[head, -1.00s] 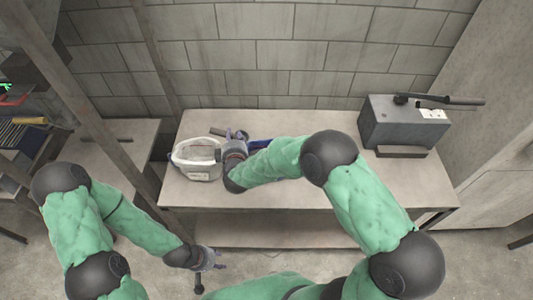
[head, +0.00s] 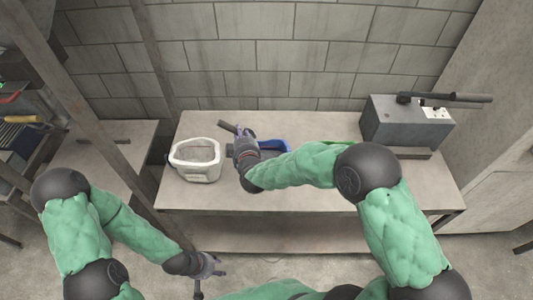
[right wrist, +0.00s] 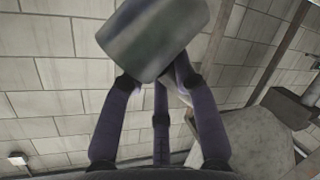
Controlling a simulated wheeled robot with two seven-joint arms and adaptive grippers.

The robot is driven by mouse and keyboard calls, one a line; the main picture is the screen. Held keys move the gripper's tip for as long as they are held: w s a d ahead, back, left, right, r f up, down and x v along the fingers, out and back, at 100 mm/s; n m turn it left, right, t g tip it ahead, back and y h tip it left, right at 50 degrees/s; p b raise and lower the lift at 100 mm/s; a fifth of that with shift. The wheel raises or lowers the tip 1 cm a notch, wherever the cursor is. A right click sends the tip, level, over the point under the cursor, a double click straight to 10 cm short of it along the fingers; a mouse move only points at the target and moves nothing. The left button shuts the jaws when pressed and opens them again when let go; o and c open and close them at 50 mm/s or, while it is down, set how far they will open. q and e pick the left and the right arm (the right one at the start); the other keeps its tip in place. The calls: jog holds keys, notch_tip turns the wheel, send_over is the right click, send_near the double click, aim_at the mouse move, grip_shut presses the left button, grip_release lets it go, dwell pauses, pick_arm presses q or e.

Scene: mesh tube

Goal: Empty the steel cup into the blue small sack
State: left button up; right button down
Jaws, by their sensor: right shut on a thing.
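My right gripper (head: 241,135) is above the table and shut on the steel cup (right wrist: 153,38). In the right wrist view the cup is a grey, shiny cylinder, tilted in that picture, held by its lower part between the fingers. In the head view the cup (head: 228,127) is small and dark, and its opening and contents cannot be made out. The blue small sack (head: 274,144) is on the table just right of the right gripper, partly hidden behind my right forearm. My left gripper (head: 214,269) is low in front of the table, far from both; its fingers are too small to read.
A white open-topped basket (head: 197,176) stands on the table left of my right gripper. A grey machine box with a lever (head: 395,128) stands at the table's right end. The table's (head: 310,198) front strip is bare. A post rises at the table's left.

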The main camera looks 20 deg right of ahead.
jog(key=shift+s+d+f+m+b, duration=0.1)
jog(key=shift+d+f+m+b, duration=0.45)
jog(key=shift+b, duration=1.15)
jog(key=shift+d+r+m+t+b, duration=0.1)
jog(key=shift+r+m+t+b, duration=0.2)
jog(key=shift+m+b, duration=0.2)
jog(key=shift+s+d+m+y+b, duration=0.15)
jog(key=shift+m+y+b, duration=0.2)
jog(key=shift+b, duration=0.3)
jog(key=f+m+t+b, duration=0.1)
jog(key=b, duration=0.3)
jog(key=shift+d+y+b, duration=0.35)
jog(key=shift+d+b, duration=0.05)
jog(key=shift+s+d+r+m+b, duration=0.15)
jog(key=shift+r+m+b, duration=0.05)
jog(key=shift+m+b, duration=0.35)
jog(key=shift+s+d+f+m+t+y+b, duration=0.1)
jog(key=shift+s+d+m+t+y+b, duration=0.15)
jog(key=shift+d+m+b, duration=0.95)
jog(key=shift+s+d+f+m+t+b, duration=0.15)
jog(key=shift+m+t+b, duration=0.2)
jog(key=shift+b, duration=1.75)
jog(key=shift+s+d+m+t+y+b, duration=0.25)
jog(key=shift+d+m+b, duration=0.5)
jog(key=shift+b, duration=0.9)
